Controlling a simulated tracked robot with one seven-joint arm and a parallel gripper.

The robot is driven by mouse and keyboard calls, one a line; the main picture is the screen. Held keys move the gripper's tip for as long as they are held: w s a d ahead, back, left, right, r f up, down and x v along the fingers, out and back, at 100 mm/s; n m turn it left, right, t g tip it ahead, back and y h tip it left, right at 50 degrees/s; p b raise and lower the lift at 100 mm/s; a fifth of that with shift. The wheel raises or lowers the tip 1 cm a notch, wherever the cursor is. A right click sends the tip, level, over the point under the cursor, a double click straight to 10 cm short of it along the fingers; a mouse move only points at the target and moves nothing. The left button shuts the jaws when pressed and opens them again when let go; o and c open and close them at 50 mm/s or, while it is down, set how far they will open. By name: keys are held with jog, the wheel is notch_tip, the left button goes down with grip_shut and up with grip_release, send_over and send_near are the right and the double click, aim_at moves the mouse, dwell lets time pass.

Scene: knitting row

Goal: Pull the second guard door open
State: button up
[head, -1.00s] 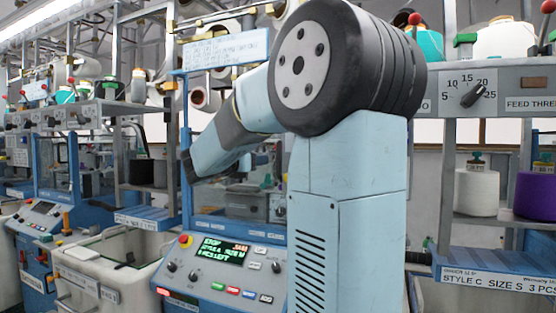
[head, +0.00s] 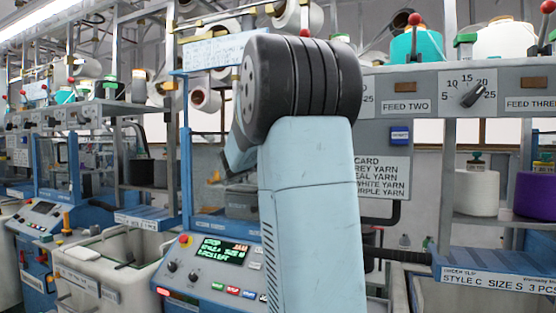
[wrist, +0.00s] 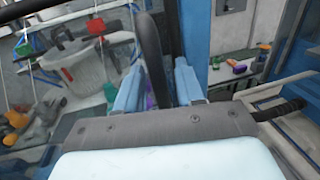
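A dark upright handle bar (wrist: 152,50) stands before a clear guard panel in the wrist view, beside a blue frame post (wrist: 190,25). My gripper (wrist: 157,80) has its two blue fingers apart, one on each side of the bar. I see a gap on at least the right side, and cannot tell whether either finger touches it. In the head view my arm covers my gripper and much of the middle machine. That machine's blue frame (head: 186,150) shows left of my arm. The door appears closed, but its edge is largely hidden.
A control panel (head: 212,265) with a lit screen sits low in front of the machine. A white bin (head: 120,270) stands to its left. A black rod (head: 400,256) juts out by the blue shelf on the right; its grip also shows in the wrist view (wrist: 283,110).

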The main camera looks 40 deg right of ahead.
grip_shut()
dwell(0.3)
jog(key=shift+a, duration=0.15)
jog(key=shift+s, duration=0.1)
